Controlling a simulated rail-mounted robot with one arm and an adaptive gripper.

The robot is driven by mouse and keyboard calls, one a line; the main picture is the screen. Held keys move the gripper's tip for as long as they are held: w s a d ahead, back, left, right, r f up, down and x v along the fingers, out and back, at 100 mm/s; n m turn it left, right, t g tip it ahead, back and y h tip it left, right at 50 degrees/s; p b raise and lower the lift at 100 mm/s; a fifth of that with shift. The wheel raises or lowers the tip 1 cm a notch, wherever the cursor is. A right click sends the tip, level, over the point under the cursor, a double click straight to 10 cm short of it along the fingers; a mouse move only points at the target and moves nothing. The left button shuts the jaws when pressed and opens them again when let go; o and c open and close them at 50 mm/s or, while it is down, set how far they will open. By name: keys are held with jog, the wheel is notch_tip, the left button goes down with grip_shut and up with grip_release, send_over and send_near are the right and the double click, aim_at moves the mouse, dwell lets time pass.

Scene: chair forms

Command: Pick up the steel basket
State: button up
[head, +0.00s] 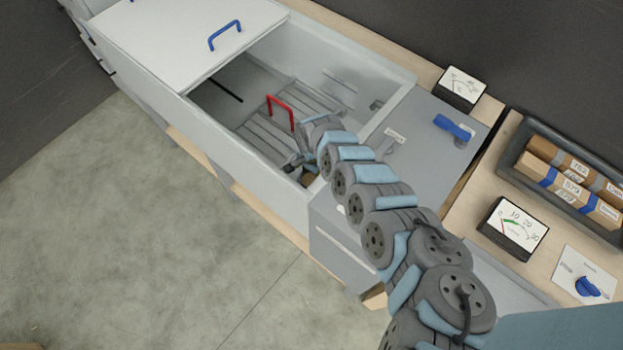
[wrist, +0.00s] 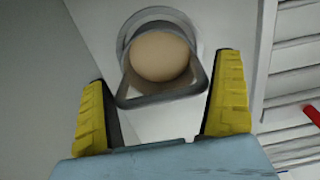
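The steel basket (wrist: 165,97) shows in the wrist view as a grey round rim with a looped handle bar, around a tan round surface. It lies ahead of my gripper (wrist: 165,110), and its handle bar lies between the two yellow fingertips in the picture. The fingers are wide apart and nothing is gripped. I cannot tell the depth gap between fingers and handle. In the head view my gripper (head: 296,165) is down inside the open white bath (head: 362,78), at its near right corner. My arm mostly hides the basket there; only a small tan patch shows beneath.
A grey slatted rack with a red handle (head: 280,110) lies beside my gripper in the bath. A white lid with a blue handle (head: 224,36) covers the bath's left part. The bath walls stand close to my gripper. Meters and a tray of boxes (head: 570,177) are on the right.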

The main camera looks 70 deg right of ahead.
jog(key=c, duration=0.8)
jog(key=shift+c, duration=0.2)
notch_tip(320, 180, up, 8)
jog(key=p, duration=0.4)
jog(key=shift+r, duration=1.05)
